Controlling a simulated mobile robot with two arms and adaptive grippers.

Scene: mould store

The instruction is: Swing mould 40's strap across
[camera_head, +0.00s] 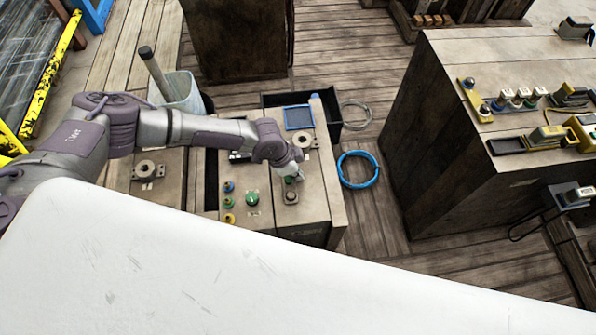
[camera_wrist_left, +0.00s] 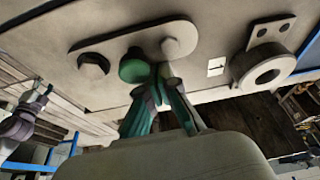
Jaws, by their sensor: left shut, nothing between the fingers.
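A flat grey strap (camera_wrist_left: 120,44) with rounded ends lies on the pale top of a mould (camera_head: 313,196). A dark hex bolt (camera_wrist_left: 92,66) sits at its left end and a round upright peg (camera_wrist_left: 170,47) at its other end in the left wrist view. In the head view the strap (camera_head: 291,197) is small and partly behind my gripper. My left gripper (camera_head: 292,178) is shut and empty, its green-tinted fingers (camera_wrist_left: 152,80) close beside the peg; I cannot tell if they touch. No number 40 is legible. My right gripper is not in view.
A white surface (camera_head: 180,260) fills the foreground.

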